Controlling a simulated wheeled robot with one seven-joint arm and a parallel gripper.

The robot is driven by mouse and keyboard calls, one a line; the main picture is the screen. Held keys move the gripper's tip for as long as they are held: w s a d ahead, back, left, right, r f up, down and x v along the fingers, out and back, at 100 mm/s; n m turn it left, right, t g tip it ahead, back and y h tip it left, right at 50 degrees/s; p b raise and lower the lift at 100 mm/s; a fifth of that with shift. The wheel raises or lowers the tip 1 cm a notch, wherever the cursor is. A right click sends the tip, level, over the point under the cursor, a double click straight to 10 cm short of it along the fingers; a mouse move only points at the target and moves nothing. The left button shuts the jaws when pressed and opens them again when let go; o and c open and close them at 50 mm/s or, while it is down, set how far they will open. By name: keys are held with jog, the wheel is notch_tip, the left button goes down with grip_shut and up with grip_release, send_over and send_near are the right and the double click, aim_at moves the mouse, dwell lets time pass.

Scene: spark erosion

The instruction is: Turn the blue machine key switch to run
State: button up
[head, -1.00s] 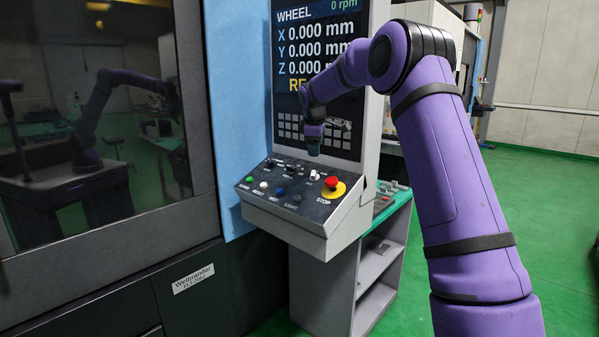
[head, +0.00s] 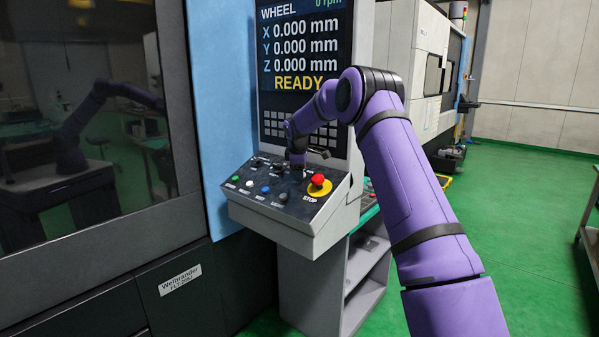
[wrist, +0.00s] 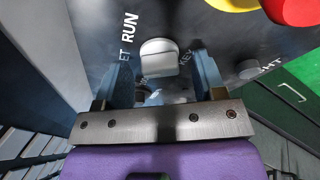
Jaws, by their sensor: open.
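A pale grey key switch knob (wrist: 158,54) sits on the dark control panel in the wrist view. My gripper (wrist: 163,62) is open, with one finger on each side of the knob and a visible gap on both sides. I cannot tell which label the knob points to. In the head view my gripper (head: 297,166) is low at the panel (head: 240,197), and it hides the switch.
A red STOP button (head: 318,180) on a yellow base stands right of my gripper. Green, white, blue and black buttons line the panel's front. A small LIGHT knob (wrist: 248,69) is right of my fingers. The screen (head: 302,45) reads READY.

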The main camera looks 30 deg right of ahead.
jog(key=shift+w+d+f, duration=0.1)
jog(key=shift+f, duration=0.25)
jog(key=shift+c, duration=0.5)
jog(key=c, duration=0.8)
jog(key=m+h, duration=0.1)
jog(key=m, duration=0.4)
jog(key=shift+m+t, duration=0.3)
jog(key=shift+t, duration=0.1)
jog(key=m+h, duration=0.1)
jog(key=m, duration=0.5)
jog(key=shift+h, duration=0.3)
